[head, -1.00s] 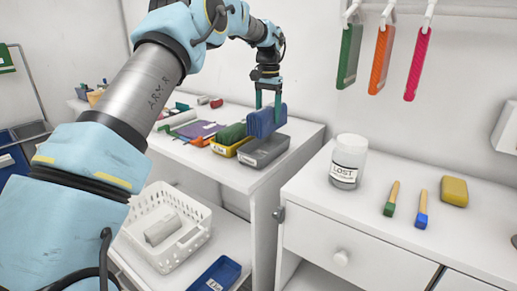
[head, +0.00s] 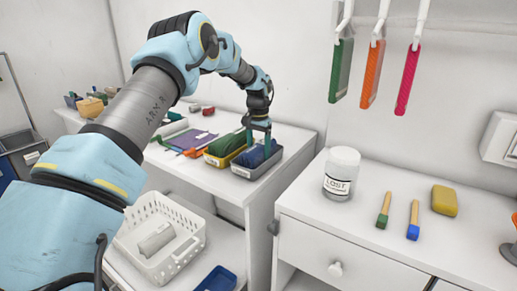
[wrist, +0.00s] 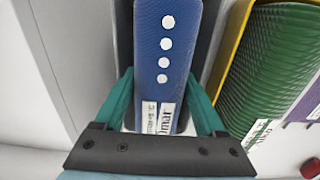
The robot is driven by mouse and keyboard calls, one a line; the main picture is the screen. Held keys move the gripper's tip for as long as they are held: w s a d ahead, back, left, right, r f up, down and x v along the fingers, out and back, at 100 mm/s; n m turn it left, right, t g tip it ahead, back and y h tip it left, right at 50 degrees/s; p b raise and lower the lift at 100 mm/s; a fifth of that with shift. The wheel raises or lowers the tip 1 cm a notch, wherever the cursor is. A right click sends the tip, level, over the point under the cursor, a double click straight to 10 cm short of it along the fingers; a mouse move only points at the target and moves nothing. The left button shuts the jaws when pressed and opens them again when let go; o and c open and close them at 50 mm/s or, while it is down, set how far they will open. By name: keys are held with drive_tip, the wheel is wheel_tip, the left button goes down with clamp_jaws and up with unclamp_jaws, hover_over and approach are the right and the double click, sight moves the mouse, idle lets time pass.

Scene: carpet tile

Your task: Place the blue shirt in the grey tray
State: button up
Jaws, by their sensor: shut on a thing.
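The blue shirt (head: 254,156) is a folded blue block low inside the grey tray (head: 262,172), its top showing above the rim. In the wrist view the shirt (wrist: 165,60) has a column of white dots and a white label, with the grey tray (wrist: 124,35) wall beside it. My gripper (head: 258,148) points down over the tray, its teal fingers shut on the shirt from both sides. Whether the shirt touches the tray floor is hidden.
A yellow tray (head: 215,160) with a green folded item (head: 224,146) stands right beside the grey tray. A purple item and pens lie further left. A white jar (head: 341,173) stands on the nearer cabinet at right. A white basket (head: 160,238) is on the lower shelf.

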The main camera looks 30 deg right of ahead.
sight(258, 144)
drive_tip(key=o, duration=1.2)
drive_tip(key=shift+f, duration=0.1)
drive_tip(key=shift+o, duration=0.2)
wheel_tip(258, 144, up, 12)
drive_tip(key=b, duration=0.2)
drive_tip(key=shift+b, duration=0.4)
drive_tip(key=s+a+f+n, duration=0.1)
drive_tip(key=a+n, duration=0.2)
drive_tip(key=a, duration=1.1)
drive_tip(key=s+a+f+n, duration=0.1)
drive_tip(key=s+a+n, duration=0.15)
drive_tip(key=a, duration=1.05)
drive_tip(key=s+a+f+n, duration=0.2)
drive_tip(key=s+a, duration=0.6)
drive_tip(key=a, duration=0.1)
drive_tip(key=s+a+f+n+t, duration=0.1)
drive_tip(key=s+a+f+n, duration=0.2)
drive_tip(key=s+a, duration=0.5)
drive_tip(key=shift+a+t, duration=0.3)
drive_tip(key=shift+a, duration=0.1)
